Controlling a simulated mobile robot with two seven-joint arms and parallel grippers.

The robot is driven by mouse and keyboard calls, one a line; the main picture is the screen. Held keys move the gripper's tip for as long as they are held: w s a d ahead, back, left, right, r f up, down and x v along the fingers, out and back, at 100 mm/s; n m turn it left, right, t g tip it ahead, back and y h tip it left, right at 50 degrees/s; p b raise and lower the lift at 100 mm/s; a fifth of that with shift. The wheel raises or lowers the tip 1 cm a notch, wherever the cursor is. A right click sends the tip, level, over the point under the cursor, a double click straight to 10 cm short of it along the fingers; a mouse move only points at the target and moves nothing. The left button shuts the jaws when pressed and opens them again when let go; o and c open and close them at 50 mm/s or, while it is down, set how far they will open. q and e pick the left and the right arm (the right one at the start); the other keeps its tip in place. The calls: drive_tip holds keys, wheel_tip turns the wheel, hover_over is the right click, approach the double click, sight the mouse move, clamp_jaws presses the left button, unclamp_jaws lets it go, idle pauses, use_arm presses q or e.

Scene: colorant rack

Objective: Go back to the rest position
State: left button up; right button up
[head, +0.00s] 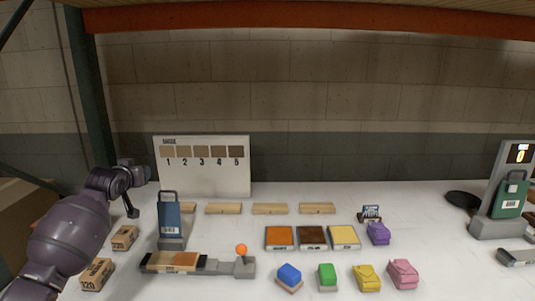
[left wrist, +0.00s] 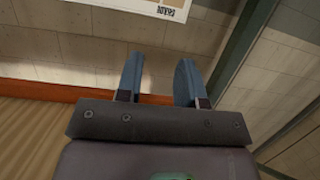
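My left gripper (head: 134,190) is raised at the left side of the table, beside the upright blue-grey holder with a handle (head: 171,222). In the left wrist view its two blue fingers (left wrist: 158,80) stand apart with nothing between them. That view shows the wall and an orange beam (left wrist: 60,91) beyond the fingers. My right gripper is in neither view.
A board with numbered swatches (head: 202,180) stands at the back left. Wooden blocks (head: 123,238), a lever device (head: 243,266), colour trays (head: 312,238) and coloured pouches (head: 403,274) occupy the white table (head: 430,230). A scale-like device (head: 497,228) stands right.

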use_arm(q)
drive_tip(key=s+d+f+m+t+h, duration=0.1)
drive_tip(key=s+d+f+m, duration=0.15)
drive_tip(key=s+f, duration=0.35)
drive_tip(key=s+d+f+m, duration=0.1)
drive_tip(key=s+d+f, duration=0.35)
drive_tip(key=s, duration=0.25)
drive_tip(key=s+d+f+m+t+h, duration=0.1)
drive_tip(key=s+d+f, duration=0.2)
drive_tip(key=s+f, duration=0.35)
drive_tip(key=s+f+n+g, duration=0.1)
drive_tip(key=s+f, duration=0.5)
drive_tip(key=s, duration=0.3)
drive_tip(key=s+f+n+g+y, duration=0.1)
drive_tip(key=s+f+g, duration=0.1)
drive_tip(key=s+f, duration=0.4)
drive_tip(key=s+f+n+g+y, duration=0.1)
drive_tip(key=s+f+g, duration=0.1)
drive_tip(key=s+f, duration=0.5)
drive_tip(key=s, duration=0.6)
drive_tip(key=shift+s+d, duration=0.15)
drive_tip(key=shift+s, duration=0.05)
